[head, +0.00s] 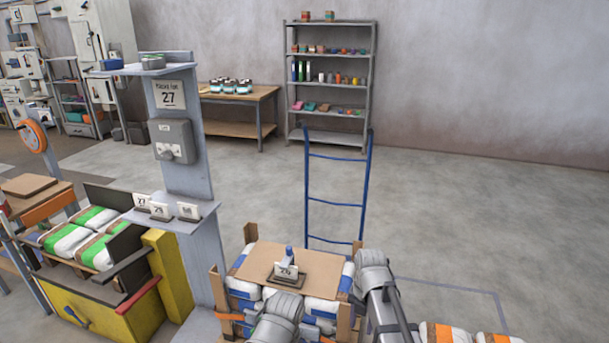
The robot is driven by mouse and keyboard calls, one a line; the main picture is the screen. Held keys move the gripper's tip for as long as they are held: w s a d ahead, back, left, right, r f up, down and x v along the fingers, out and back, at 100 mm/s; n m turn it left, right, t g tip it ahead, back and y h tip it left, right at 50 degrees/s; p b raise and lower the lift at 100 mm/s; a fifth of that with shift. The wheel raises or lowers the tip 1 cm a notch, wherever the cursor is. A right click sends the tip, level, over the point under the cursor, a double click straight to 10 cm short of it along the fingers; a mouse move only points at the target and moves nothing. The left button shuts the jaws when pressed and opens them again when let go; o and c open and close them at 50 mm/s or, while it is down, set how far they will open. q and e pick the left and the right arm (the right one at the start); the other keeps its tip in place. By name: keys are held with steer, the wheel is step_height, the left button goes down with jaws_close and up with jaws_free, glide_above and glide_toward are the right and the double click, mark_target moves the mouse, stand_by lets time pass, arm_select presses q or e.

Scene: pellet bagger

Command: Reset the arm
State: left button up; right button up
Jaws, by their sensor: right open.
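Grey joints of my own arms rise from the bottom edge, in front of and beside a stack of white and blue bags (242,290). My right gripper (388,318) is low at the right of the stack, open and apart from the card holder; its fingertips are hard to make out. I cannot make out my left gripper. A brown cardboard sheet (258,262) covers the stack. On it stands a dark-based card holder (288,281) with a blue knob and a card that seems to read 26.
A grey post (185,110) bears a "27" sign (168,95) and a shelf (190,220) with several cards. A blue hand truck (338,205) stands behind the stack. Orange-white bags (440,333) lie lower right.

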arm_select(q)
steer(key=shift+f+b, duration=0.35)
steer(key=shift+f, duration=0.05)
arm_select(e)
steer(key=s+a+m, duration=0.4)
steer(key=s+m, duration=0.2)
steer(key=m, duration=0.7)
steer(key=s+a+m+h, duration=0.1)
steer(key=s+a+m, duration=0.4)
steer(key=m, duration=0.8)
steer(key=shift+s+a+f, duration=0.15)
steer(key=shift+s+f, duration=0.2)
steer(key=shift+s, duration=0.7)
